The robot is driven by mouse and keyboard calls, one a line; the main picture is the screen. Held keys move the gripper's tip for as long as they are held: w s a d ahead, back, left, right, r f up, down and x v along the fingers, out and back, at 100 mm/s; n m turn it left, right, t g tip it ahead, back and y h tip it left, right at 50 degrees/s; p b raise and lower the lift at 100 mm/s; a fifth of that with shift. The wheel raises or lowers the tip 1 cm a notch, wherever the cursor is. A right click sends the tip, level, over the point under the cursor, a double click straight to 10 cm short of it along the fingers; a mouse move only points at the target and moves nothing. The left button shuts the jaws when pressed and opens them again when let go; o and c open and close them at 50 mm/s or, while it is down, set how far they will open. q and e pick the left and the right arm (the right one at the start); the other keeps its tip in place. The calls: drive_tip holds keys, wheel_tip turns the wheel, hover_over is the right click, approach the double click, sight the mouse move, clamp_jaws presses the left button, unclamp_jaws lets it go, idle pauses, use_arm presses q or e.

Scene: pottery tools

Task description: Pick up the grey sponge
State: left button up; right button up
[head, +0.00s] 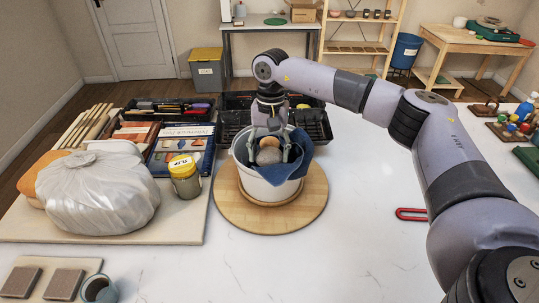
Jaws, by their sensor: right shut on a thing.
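A white bucket (268,189) stands on a round wooden board near the middle of the head view. My right gripper (269,153) reaches down into its mouth from above. Its fingers sit on either side of a rounded grey-brown piece, which looks like the grey sponge (268,157), and are shut on it. A tan rounded piece (269,142) shows just behind it. A dark blue cloth (301,153) hangs over the bucket's right rim. The bucket's inside is mostly hidden. My left gripper is out of view.
The round wooden board (228,212) lies on the white table (330,260). A bagged clay lump (98,190) and a yellow-lidded jar (185,177) stand left. Black trays (315,124) sit behind the bucket. A red clip-like loop (411,214) lies right. The front middle is clear.

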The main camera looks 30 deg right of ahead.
wheel_tip(320, 180, up, 11)
drive_tip(key=b, duration=0.3)
wheel_tip(320, 180, up, 7)
hover_over(269, 152)
drive_tip(key=shift+s+r, duration=0.1)
drive_tip(key=shift+r, duration=0.5)
drive_tip(key=shift+f, duration=0.1)
